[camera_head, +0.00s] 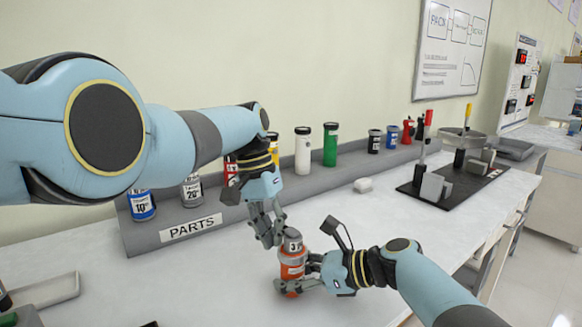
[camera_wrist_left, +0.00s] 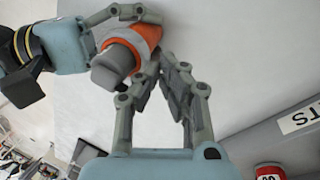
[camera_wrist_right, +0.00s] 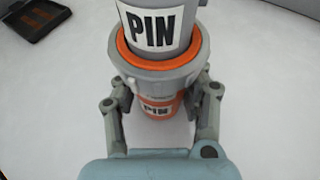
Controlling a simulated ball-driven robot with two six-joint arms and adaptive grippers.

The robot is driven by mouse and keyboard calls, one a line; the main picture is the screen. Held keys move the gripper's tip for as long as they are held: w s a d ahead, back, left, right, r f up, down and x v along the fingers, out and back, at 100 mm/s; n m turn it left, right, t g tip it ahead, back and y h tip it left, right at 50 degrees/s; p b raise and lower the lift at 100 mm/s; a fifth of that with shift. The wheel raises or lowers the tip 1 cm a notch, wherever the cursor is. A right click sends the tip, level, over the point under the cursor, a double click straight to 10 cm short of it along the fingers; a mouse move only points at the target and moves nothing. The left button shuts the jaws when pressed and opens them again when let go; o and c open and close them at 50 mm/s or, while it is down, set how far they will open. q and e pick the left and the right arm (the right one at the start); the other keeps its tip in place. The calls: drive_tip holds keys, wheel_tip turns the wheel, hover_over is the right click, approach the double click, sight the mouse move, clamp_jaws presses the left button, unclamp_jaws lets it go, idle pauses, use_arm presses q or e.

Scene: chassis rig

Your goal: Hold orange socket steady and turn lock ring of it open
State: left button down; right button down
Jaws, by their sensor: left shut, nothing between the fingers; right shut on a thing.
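The orange socket (camera_head: 292,268) stands upright on the white table, with a grey upper part. In the right wrist view the grey top bears a PIN label (camera_wrist_right: 155,32), above an orange band and a grey lock ring (camera_wrist_right: 155,82); the orange body (camera_wrist_right: 158,107) shows below. My right gripper (camera_head: 301,276) is shut on the socket's lower body from the right. My left gripper (camera_head: 270,240) is shut and empty just left of the socket's upper part. In the left wrist view its fingertips (camera_wrist_left: 158,68) are together close beside the socket (camera_wrist_left: 112,66); contact is unclear.
A grey PARTS rack (camera_head: 190,228) with several cylinders runs along the back. A white block (camera_head: 363,185) lies in front of it. A dark board (camera_head: 455,184) with fixtures is at back right. A grey tray (camera_head: 45,291) lies at left.

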use_arm(q)
drive_tip(key=shift+s+d, duration=0.2)
drive_tip(key=shift+d, duration=0.1)
idle(0.6)
drive_tip(key=shift+s+a, duration=0.1)
drive_tip(key=shift+s, duration=0.1)
drive_tip(key=shift+s+a, duration=0.2)
drive_tip(key=shift+s, duration=0.25)
drive_tip(key=shift+a, duration=0.15)
drive_tip(key=d+v, duration=0.1)
drive_tip(key=v, duration=0.5)
drive_tip(key=shift+s+a+r, duration=0.1)
drive_tip(key=shift+a+r, duration=0.05)
idle(0.3)
